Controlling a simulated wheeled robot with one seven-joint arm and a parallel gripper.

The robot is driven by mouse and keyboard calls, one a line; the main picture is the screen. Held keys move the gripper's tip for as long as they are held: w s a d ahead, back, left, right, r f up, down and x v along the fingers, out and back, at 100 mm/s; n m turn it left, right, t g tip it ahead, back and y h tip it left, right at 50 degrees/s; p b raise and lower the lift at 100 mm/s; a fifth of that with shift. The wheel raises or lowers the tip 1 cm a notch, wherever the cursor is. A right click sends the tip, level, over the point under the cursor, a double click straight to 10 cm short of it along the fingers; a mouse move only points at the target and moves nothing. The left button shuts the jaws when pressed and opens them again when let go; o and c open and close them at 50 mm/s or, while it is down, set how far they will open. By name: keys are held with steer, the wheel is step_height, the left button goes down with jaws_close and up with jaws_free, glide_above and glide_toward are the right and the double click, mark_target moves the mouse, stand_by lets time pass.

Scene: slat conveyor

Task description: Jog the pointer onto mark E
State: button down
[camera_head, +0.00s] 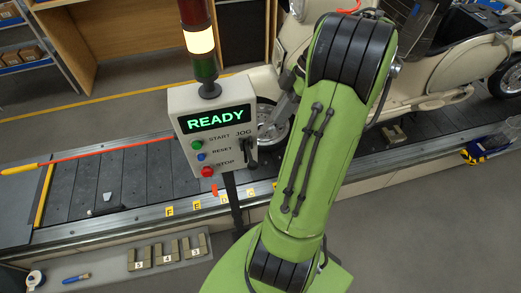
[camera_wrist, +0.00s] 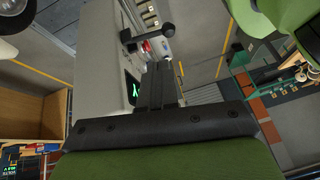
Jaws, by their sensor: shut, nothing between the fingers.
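The control box (camera_head: 213,125) has a green READY screen, START, RESET and STOP buttons, and a black JOG lever (camera_head: 251,152) on its right. Yellow marks line the conveyor's near edge, including F (camera_head: 170,211), E (camera_head: 197,205) and D (camera_head: 224,199). A small orange piece, seemingly the pointer (camera_head: 214,190), shows below the box, between E and D in the picture. In the wrist view my gripper (camera_wrist: 157,66) is shut and empty, just short of a black lever (camera_wrist: 148,39) beside the box; contact cannot be told.
The slat conveyor (camera_head: 85,186) runs behind the box and carries a cream scooter (camera_head: 437,80). A signal light (camera_head: 200,42) stands on the box. Numbered blocks (camera_head: 168,252) lie on the near ledge. My arm hides part of the conveyor edge.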

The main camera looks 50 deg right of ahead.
steer(key=b, duration=0.7)
glide_toward(249, 154)
steer(key=s+a+f, duration=0.2)
steer(key=a+f, duration=0.2)
steer(key=shift+w+f, duration=0.25)
steer(key=shift+f, duration=0.05)
